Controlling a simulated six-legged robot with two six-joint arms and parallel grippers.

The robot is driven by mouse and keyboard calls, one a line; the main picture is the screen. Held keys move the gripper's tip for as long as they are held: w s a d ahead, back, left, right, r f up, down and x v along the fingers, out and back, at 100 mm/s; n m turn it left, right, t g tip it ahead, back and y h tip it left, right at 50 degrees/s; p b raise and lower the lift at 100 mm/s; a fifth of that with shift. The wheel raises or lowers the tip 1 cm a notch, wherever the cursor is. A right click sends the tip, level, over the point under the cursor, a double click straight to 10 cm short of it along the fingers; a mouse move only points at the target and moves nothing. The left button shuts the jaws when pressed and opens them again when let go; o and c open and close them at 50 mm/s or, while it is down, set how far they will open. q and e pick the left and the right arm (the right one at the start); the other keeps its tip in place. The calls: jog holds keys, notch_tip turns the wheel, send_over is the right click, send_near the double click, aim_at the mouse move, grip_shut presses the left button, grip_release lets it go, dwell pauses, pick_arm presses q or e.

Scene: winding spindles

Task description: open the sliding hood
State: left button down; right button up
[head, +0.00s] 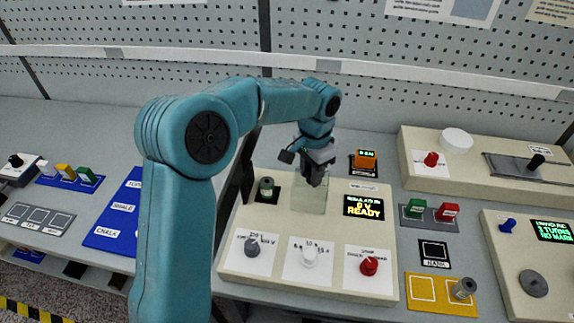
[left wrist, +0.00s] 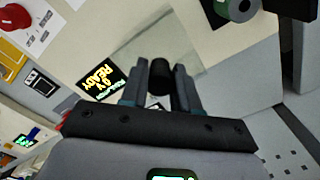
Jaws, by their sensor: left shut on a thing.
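The sliding hood (head: 309,199) is a clear, pale greenish cover on the cream console, below my left gripper (head: 314,178) in the head view. In the left wrist view the hood is a faint see-through panel (left wrist: 178,35). A small black knob (left wrist: 160,76) sits between the fingers of my left gripper (left wrist: 161,85), which is shut on it. The fingers hide part of the knob and the hood's top. I cannot tell how far the hood is slid. My right gripper is not in view.
The cream console (head: 232,262) carries a lit READY display (head: 363,207), a grey-green spool (head: 266,187) and a red knob (head: 369,266). An orange device (head: 364,160) stands behind it. Green (head: 414,208) and red (head: 447,211) blocks stand to the right. A pegboard wall closes the back.

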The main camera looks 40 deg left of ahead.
pick_arm(q)
jog(key=shift+w+d, duration=0.25)
jog(key=shift+d, duration=0.1)
jog(key=c, duration=0.8)
grip_release()
jog(key=shift+c, duration=0.2)
notch_tip(320, 180, up, 16)
jog(key=shift+r+p, duration=0.2)
jog(key=shift+p, duration=0.1)
